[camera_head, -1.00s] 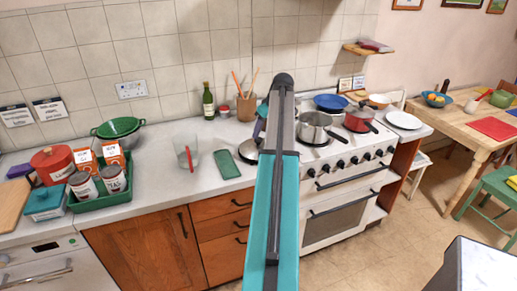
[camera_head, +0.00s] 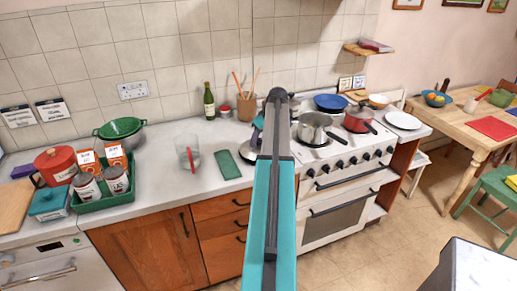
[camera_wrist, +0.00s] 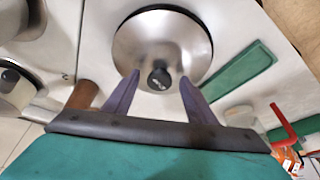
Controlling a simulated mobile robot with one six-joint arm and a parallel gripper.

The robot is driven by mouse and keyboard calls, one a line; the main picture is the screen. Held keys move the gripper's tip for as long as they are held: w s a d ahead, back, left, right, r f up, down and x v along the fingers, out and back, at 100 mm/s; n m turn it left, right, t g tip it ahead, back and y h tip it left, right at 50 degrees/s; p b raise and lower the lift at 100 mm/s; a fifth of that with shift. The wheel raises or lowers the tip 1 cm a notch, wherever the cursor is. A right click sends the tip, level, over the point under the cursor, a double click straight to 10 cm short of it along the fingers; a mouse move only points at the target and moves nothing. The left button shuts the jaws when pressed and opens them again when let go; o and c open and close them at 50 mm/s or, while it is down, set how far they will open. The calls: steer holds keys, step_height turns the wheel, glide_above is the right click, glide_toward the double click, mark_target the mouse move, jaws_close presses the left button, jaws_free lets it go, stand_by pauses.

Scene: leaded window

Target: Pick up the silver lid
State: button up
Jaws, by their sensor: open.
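The silver lid (camera_wrist: 162,45) lies on the pale worktop, round and shiny with a black knob (camera_wrist: 160,76) at its centre. In the head view the lid (camera_head: 247,151) shows only in part, behind my raised arm. In the wrist view my gripper (camera_wrist: 160,78) is open, with its two purple fingers pointing at the lid. The fingertips appear on either side of the knob, with gaps between them and it. I cannot tell how far above the lid they are.
A green rectangular item (camera_head: 227,165) and a clear jug with a red handle (camera_head: 187,153) are left of the lid. A steel saucepan (camera_head: 315,128) stands on the cooker to the right. A wine bottle (camera_head: 209,101) and utensil pot (camera_head: 247,107) stand behind.

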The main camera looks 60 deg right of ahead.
mark_target(260, 141)
stand_by(0.4)
jaws_close()
steer(key=shift+r, duration=0.2)
steer(key=shift+r+b, duration=0.85)
steer(key=shift+r, duration=0.5)
steer(key=shift+s+a+r, duration=0.15)
steer(key=shift+s, duration=0.05)
steer(key=s+a+r+b, duration=0.1)
steer(key=s+a+b, duration=0.3)
steer(key=s+a, duration=0.4)
steer(key=s, duration=0.5)
steer(key=shift+a+r, duration=0.15)
steer(key=shift+r, duration=0.15)
steer(key=shift+s, duration=0.15)
